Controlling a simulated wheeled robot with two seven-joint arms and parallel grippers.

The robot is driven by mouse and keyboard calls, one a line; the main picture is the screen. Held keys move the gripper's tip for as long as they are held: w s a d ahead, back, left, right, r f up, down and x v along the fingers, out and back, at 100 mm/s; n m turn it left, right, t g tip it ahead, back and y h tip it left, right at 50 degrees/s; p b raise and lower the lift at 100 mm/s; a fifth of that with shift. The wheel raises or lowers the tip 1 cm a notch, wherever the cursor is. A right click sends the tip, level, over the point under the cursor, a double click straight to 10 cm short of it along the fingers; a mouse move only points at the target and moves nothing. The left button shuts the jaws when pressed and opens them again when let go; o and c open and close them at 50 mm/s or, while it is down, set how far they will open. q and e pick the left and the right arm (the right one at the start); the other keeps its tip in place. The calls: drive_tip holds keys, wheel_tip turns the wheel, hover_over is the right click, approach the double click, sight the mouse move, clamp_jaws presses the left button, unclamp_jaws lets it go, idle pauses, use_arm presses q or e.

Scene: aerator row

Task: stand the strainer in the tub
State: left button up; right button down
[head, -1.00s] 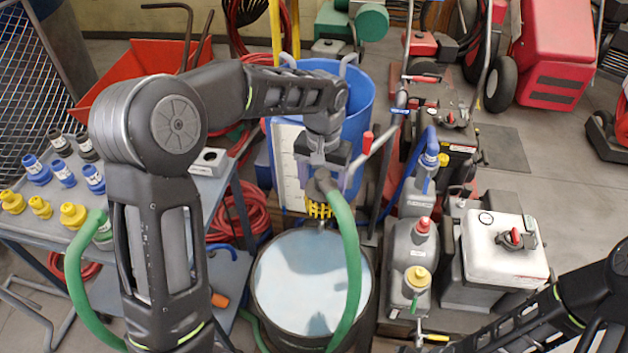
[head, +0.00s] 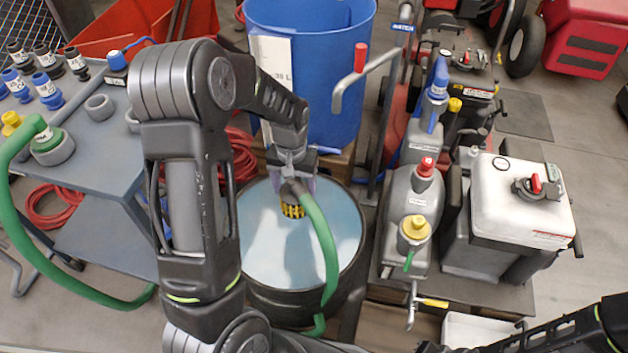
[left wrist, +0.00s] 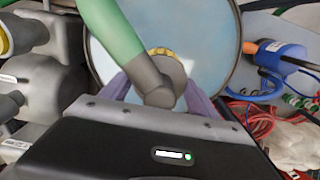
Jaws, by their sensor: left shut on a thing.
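The strainer (head: 293,210) is a yellow slotted cage below a grey elbow on the end of a green hose (head: 322,237). My left gripper (head: 292,185) is shut on it, fingers on either side, and the cage points down. The tub (head: 257,298) is round and black, holding pale blue water. The strainer is over the tub's opening, inside the rim in this view; I cannot tell whether it touches the water. In the left wrist view, the strainer (left wrist: 163,54) shows as a yellow rim around the grey elbow, with the tub's water behind. My right gripper is out of view.
A blue barrel (head: 320,90) stands right behind the tub, with a handled pipe (head: 362,75) beside it. A grey trolley (head: 105,150) with fittings is on the left. Pump machines (head: 520,195) crowd the right. The hose trails down over the tub's front right.

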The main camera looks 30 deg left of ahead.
sight(291, 196)
use_arm(q)
drive_tip(key=shift+s+a+f, duration=0.2)
drive_tip(key=shift+a+f, duration=0.25)
drive_tip(key=shift+f, duration=0.15)
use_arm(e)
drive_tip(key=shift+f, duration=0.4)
use_arm(q)
drive_tip(key=shift+f, duration=0.1)
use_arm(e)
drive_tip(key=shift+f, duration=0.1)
